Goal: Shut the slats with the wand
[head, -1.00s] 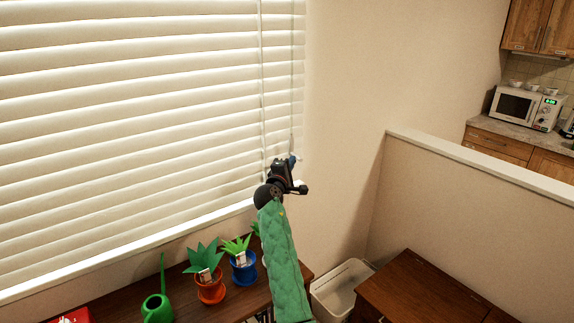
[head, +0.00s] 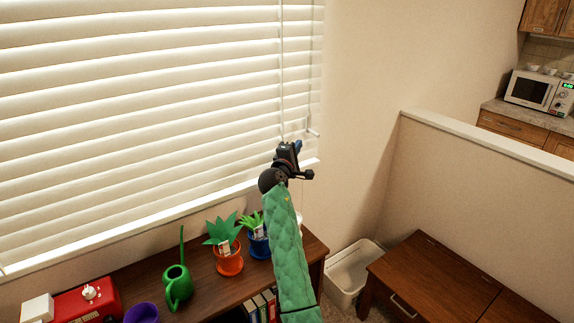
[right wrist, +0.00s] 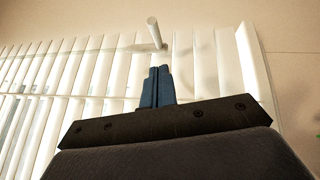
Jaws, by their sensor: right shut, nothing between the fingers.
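The white blind (head: 140,110) covers the window at the left of the head view. Its slats are tilted, with darker lines between them. A thin white wand (head: 311,100) hangs near its right edge, its lower end just above and right of my right gripper (head: 297,148). In the right wrist view, a white rod end (right wrist: 153,32) shows just beyond the blue fingertips (right wrist: 158,72), seemingly apart from them. The right gripper is shut and empty. Gaps between slats show at the left of that view. My left gripper is not in view.
A wooden shelf below the window holds a green watering can (head: 177,287), an orange plant pot (head: 230,262), a blue pot (head: 258,245) and a red appliance (head: 88,302). A white bin (head: 350,270) stands beside a wooden cabinet (head: 440,275). A half wall (head: 480,165) is at right.

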